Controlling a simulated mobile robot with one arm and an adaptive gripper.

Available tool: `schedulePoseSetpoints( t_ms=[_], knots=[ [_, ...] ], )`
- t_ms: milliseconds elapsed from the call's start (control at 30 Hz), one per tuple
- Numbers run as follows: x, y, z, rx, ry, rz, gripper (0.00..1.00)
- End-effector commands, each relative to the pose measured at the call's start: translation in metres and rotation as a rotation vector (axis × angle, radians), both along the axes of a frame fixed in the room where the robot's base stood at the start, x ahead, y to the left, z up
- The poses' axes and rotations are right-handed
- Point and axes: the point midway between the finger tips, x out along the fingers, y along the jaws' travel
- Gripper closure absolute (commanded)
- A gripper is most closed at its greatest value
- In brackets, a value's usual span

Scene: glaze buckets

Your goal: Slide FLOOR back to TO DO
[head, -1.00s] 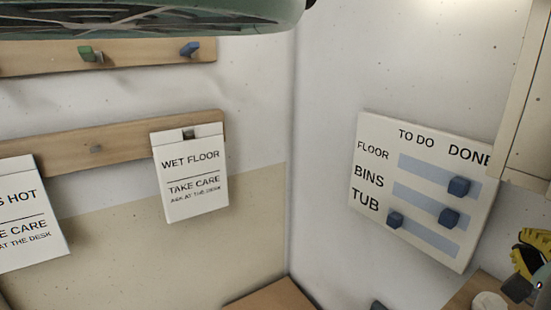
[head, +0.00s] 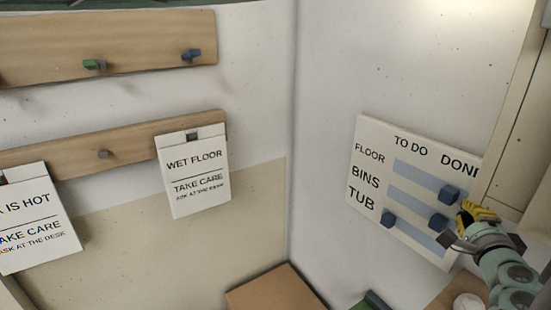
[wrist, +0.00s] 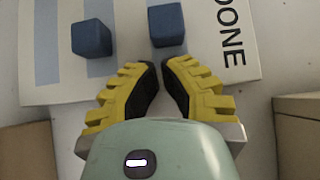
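The white board (head: 368,150) on the right wall has rows FLOOR, BINS and TUB, with TO DO and DONE headings. The blue FLOOR knob (head: 448,195) is at the DONE end of its pale blue track; it also shows in the wrist view (wrist: 167,24). My gripper (head: 466,210) is at the board's right edge, just beyond the DONE side of the FLOOR knob. In the wrist view its yellow fingertips (wrist: 161,68) are drawn together with only a narrow gap and nothing between them. They look apart from the knob.
The blue BINS knob (head: 438,221) is at the DONE end, close to the FLOOR knob and my gripper. The blue TUB knob (head: 388,217) is at the TO DO end. A pale cabinet or frame (head: 512,140) stands close to the board's right side.

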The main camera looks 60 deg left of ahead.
Motion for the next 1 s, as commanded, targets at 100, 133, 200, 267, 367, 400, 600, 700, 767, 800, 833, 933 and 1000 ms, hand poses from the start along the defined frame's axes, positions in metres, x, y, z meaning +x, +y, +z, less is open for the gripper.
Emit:
schedulePoseSetpoints(
  t_ms=[100, 133, 200, 267, 367, 400, 600, 700, 767, 800, 833, 933, 1000],
  knots=[
    [-0.001, 0.011, 0.001, 0.001, 0.002, 0.007, 1.0],
    [-0.001, 0.012, 0.0, 0.0, 0.003, 0.007, 1.0],
    [-0.001, 0.013, -0.001, 0.0, 0.003, 0.007, 1.0],
    [-0.001, 0.014, -0.001, -0.001, 0.002, 0.006, 1.0],
    [-0.001, 0.013, -0.001, 0.0, 0.001, 0.004, 1.0],
    [-0.001, 0.013, -0.001, 0.0, 0.001, 0.004, 1.0],
    [0.0, 0.018, -0.001, 0.002, 0.002, 0.005, 1.0],
    [0.0, 0.037, -0.002, 0.004, 0.003, 0.006, 1.0],
    [0.0, 0.055, -0.002, 0.006, 0.003, 0.011, 1.0],
    [0.0, 0.067, -0.003, 0.004, 0.003, 0.011, 1.0],
    [0.001, 0.077, -0.003, 0.006, 0.003, 0.01, 1.0],
    [0.002, 0.105, -0.002, 0.006, 0.001, 0.009, 1.0],
    [0.002, 0.12, -0.003, 0.003, 0.004, 0.01, 1.0]
  ],
)
